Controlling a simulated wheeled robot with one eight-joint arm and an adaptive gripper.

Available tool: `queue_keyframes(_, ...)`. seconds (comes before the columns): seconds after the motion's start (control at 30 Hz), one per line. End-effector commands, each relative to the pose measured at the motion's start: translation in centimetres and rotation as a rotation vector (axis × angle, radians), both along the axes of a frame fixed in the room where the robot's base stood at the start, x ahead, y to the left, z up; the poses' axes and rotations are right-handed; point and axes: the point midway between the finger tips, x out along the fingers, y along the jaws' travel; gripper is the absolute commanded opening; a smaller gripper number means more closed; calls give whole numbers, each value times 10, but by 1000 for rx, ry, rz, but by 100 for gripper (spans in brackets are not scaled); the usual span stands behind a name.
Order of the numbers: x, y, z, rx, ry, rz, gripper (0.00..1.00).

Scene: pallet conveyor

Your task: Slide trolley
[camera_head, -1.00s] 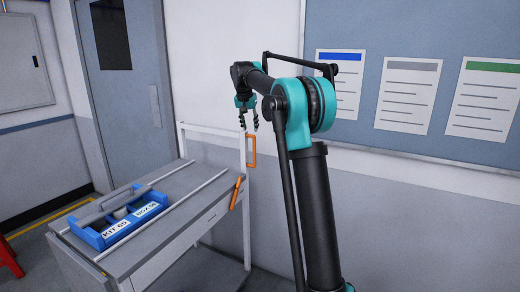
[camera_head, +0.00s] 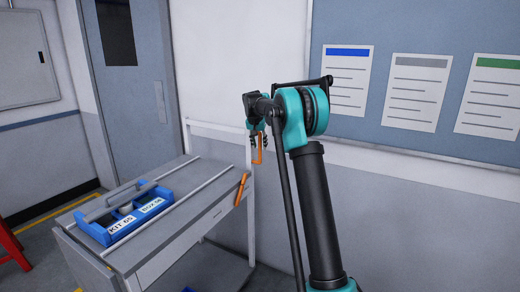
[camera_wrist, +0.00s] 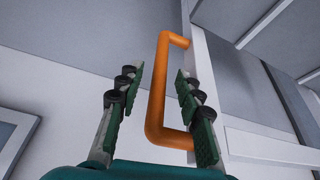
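The grey trolley (camera_head: 188,222) stands at the left in the head view, with an upright frame at its right side. An orange handle (camera_wrist: 158,90) is fixed to the white post; it also shows in the head view (camera_head: 258,150). A second orange handle (camera_head: 240,190) sits lower on the trolley's side. My gripper (camera_wrist: 157,78) is open, with its green-padded fingers on either side of the upper handle's bar. A gap shows between each finger and the bar, so it is not clasped.
A blue tote (camera_head: 125,214) labelled KIT 05 and BOX 5E lies between two rails on the trolley top. A door (camera_head: 150,100) and a wall with a notice board (camera_head: 420,40) stand behind. A red object (camera_head: 10,245) is at the left edge.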

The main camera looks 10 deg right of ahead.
Motion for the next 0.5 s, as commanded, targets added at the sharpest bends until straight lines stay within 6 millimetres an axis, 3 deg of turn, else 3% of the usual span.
queue_keyframes(0.2, 8, -4, -21, 0, 0, 0, 36)
queue_keyframes(0.5, 10, -4, -25, 0, 0, 0, 36)
